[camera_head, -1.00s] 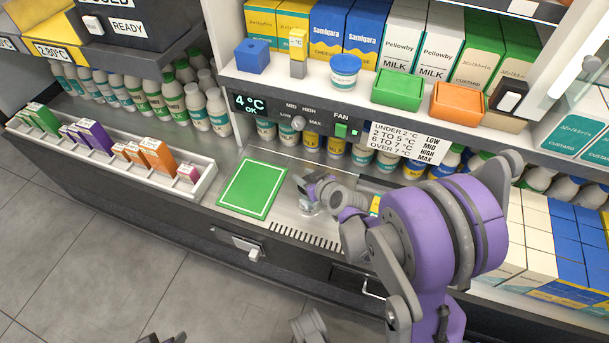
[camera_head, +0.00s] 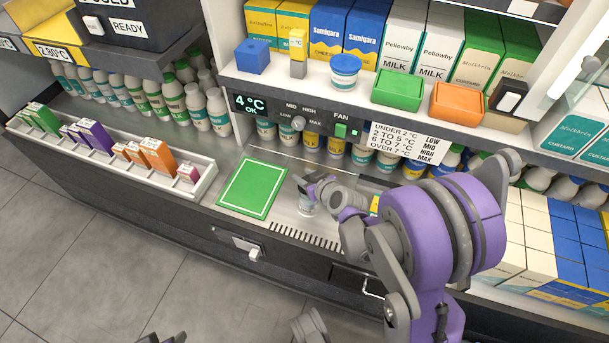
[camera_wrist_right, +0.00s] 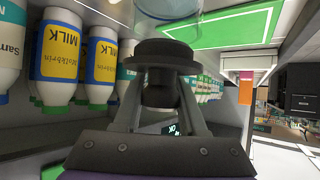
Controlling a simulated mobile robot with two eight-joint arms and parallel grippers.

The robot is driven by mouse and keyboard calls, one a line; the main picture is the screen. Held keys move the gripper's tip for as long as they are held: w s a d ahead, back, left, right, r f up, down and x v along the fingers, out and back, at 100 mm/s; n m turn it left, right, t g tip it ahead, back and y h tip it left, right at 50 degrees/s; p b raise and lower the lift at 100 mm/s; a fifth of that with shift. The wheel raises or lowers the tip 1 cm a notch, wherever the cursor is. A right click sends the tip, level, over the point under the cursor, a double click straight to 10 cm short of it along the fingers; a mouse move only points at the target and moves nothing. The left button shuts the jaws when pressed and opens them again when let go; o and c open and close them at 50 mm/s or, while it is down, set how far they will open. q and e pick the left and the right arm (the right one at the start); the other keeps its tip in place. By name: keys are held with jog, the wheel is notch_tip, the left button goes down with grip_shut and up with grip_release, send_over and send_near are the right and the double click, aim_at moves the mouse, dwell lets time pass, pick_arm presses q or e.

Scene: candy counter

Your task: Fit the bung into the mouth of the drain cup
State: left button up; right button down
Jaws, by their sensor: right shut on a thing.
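My right gripper (camera_head: 309,190) is above the metal ledge, to the right of the green mat. In the right wrist view its fingers (camera_wrist_right: 161,98) are shut on the black bung (camera_wrist_right: 163,52). The bung's wide rim is beyond the fingertips and its narrower part is between them. The clear drain cup (camera_wrist_right: 163,8) is cut off by that view's top edge, just past the bung. In the head view the cup (camera_head: 305,208) is small and just below the gripper. Whether bung and cup touch, I cannot tell. Dark tips at the bottom edge may be my left gripper (camera_head: 164,339).
The green mat (camera_head: 253,188) lies flat left of the cup. A slotted grille (camera_head: 305,237) runs along the ledge's front. A white divided tray (camera_head: 203,186) of small boxes is further left. Bottles (camera_head: 310,138) stand behind under the shelf, close to the gripper.

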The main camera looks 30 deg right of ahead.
jog(key=shift+f, duration=0.2)
jog(key=shift+f+b, duration=0.35)
jog(key=shift+f+b, duration=0.65)
jog(key=shift+f, duration=0.15)
jog(key=shift+c, duration=1.9)
grip_release()
jog(key=p+v, duration=0.3)
jog(key=v, duration=0.8)
